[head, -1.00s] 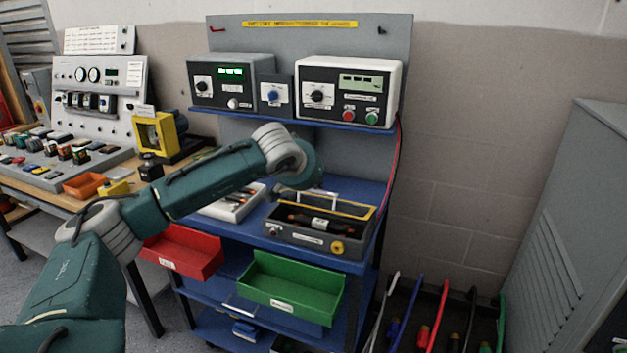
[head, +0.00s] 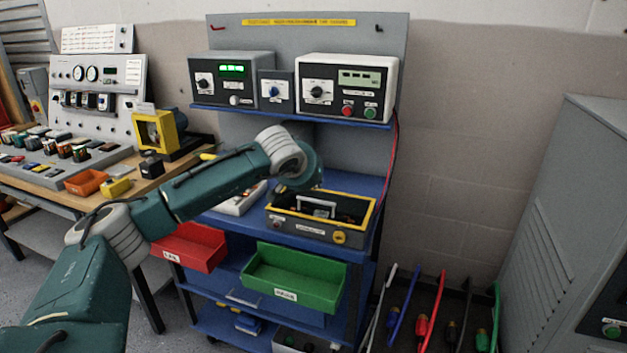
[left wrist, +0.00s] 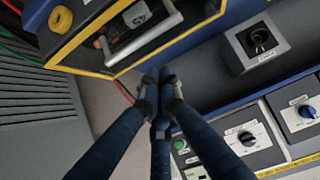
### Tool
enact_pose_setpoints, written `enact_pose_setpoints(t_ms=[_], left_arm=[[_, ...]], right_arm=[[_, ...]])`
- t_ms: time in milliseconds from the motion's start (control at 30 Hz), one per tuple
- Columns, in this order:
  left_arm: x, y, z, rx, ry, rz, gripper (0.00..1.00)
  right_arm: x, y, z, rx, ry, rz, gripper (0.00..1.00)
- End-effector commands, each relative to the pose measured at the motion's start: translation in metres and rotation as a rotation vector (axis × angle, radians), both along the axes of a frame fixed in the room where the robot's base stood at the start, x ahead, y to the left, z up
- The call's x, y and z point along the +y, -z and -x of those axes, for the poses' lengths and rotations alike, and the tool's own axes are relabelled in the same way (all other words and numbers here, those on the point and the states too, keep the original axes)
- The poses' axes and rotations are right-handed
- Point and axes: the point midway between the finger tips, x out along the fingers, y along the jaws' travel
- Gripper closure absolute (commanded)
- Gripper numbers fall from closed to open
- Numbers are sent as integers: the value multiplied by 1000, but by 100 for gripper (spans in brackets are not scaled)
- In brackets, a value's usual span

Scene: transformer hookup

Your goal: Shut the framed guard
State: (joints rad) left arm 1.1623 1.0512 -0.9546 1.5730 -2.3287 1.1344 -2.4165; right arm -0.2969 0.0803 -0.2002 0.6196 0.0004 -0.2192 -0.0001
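The framed guard (head: 362,222) is a yellow rectangular frame with a pale handle (head: 318,205). In the head view it appears to lie flat around the top of the grey box (head: 296,227) on the blue cart. The left wrist view shows its yellow edge (left wrist: 80,72) and the grey bar handle (left wrist: 147,41) at the upper left. My left gripper (left wrist: 160,88) has its dark fingertips together just outside the frame's edge, with nothing seen between them. In the head view the forearm hides these fingers. My right gripper is not in view.
Red (head: 190,248) and green (head: 292,281) bins hang at the cart's front. A grey cabinet (head: 560,200) stands right.

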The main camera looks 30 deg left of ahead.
Motion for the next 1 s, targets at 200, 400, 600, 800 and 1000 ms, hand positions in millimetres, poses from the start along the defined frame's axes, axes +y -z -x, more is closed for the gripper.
enact_pose_setpoints(t_ms=[200,400,600,800,1000], left_arm=[[-5,-22,23,-4,1,-2,100],[-12,-50,56,-4,0,-2,100],[-19,-69,79,-2,1,-1,100],[-21,-75,88,0,-1,-1,100],[-29,-72,87,0,11,19,100]], right_arm=[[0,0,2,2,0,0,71],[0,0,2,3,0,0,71],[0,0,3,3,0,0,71],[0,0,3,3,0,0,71],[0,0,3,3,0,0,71]])
